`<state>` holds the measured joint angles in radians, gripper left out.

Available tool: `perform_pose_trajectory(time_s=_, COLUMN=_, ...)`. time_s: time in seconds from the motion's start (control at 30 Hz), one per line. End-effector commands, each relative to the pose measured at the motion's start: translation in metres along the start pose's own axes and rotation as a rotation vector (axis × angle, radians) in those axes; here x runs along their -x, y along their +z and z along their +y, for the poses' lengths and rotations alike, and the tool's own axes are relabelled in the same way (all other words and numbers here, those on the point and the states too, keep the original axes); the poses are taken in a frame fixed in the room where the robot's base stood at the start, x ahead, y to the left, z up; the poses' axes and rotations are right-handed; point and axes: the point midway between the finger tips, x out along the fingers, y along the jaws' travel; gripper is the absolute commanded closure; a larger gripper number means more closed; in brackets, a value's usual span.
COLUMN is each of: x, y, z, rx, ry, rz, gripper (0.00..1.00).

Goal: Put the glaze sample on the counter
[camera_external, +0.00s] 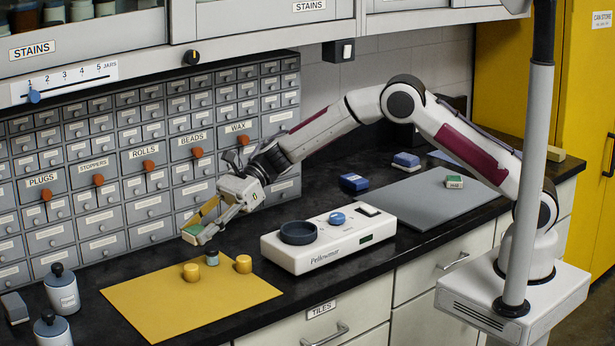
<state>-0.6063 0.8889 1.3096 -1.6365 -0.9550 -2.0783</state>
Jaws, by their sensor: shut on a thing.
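The black counter (355,282) runs under both mats.
Two yellow cylinders (191,272) and a small dark-lidded jar (212,258) stand on the yellow mat. A white scale (330,238) with a dark dish stands between the mats. Lidded jars (62,290) stand at left. Drawers (150,205) back the counter. Blue boxes (354,183) lie behind.

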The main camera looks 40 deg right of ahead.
Motion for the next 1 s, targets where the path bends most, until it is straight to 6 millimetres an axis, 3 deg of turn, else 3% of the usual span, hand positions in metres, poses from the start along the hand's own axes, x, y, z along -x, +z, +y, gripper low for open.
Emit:
perform_pose_trajectory(time_s=0.2, x=0.061, y=-0.026, z=-0.036, rx=-0.027, ry=-0.066, rz=0.000, gripper=0.89)
perform_pose_trajectory(time_s=0.5, x=0.144, y=-0.061, z=-0.070, rx=-0.063, ry=-0.151, rz=0.000, gripper=0.89)
perform_pose_trajectory(time_s=1.0, x=0.283, y=-0.119, z=-0.096, rx=-0.122, ry=-0.292, rz=0.000, gripper=0.89)
